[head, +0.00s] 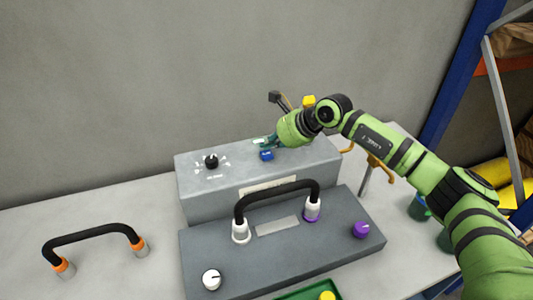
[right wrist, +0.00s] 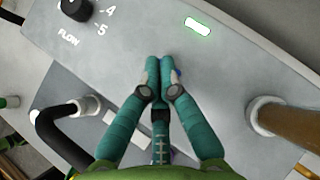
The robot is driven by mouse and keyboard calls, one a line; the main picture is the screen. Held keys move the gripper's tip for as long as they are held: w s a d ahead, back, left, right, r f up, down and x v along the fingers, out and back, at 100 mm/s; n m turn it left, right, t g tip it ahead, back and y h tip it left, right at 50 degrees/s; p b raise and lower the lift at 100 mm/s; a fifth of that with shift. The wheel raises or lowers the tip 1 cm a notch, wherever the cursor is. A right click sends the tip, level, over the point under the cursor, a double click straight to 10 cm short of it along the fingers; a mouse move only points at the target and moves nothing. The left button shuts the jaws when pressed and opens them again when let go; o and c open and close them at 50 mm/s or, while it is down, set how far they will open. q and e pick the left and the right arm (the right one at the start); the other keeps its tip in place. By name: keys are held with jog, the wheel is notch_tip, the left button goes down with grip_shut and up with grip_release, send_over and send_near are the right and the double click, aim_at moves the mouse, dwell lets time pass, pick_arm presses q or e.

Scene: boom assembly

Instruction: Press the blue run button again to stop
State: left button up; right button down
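The blue run button (head: 266,155) sits on the top of the grey box (head: 205,185). In the right wrist view only a sliver of blue (right wrist: 177,72) shows behind my fingertips. My right gripper (head: 262,142) is over the box top, its teal fingertips just behind the button in the head view. In the right wrist view its fingers (right wrist: 165,62) are drawn together with nothing seen between them. I cannot tell whether they touch the button. A lit whitish-green indicator (right wrist: 198,27) is on the box face. My left gripper is not in view.
A black flow knob (head: 211,161) is left of the button. A black handle (head: 275,192) on the dark block (head: 345,250) stands in front, with a white knob (head: 211,279) and purple knob (head: 361,229). Another black handle (head: 90,232) is at left. A tan-handled fitting (head: 375,160) stands at right.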

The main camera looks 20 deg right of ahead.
aim_at(269, 154)
dwell(0.8)
jog(key=shift+f, duration=0.1)
jog(key=shift+f+b, duration=0.35)
jog(key=shift+b, duration=0.2)
jog(key=shift+f+b, duration=0.55)
dwell(0.5)
dwell(0.3)
jog(key=shift+r+p, duration=0.45)
jog(key=shift+r, duration=0.5)
jog(key=shift+r+p, duration=1.25)
jog(key=shift+r, duration=1.3)
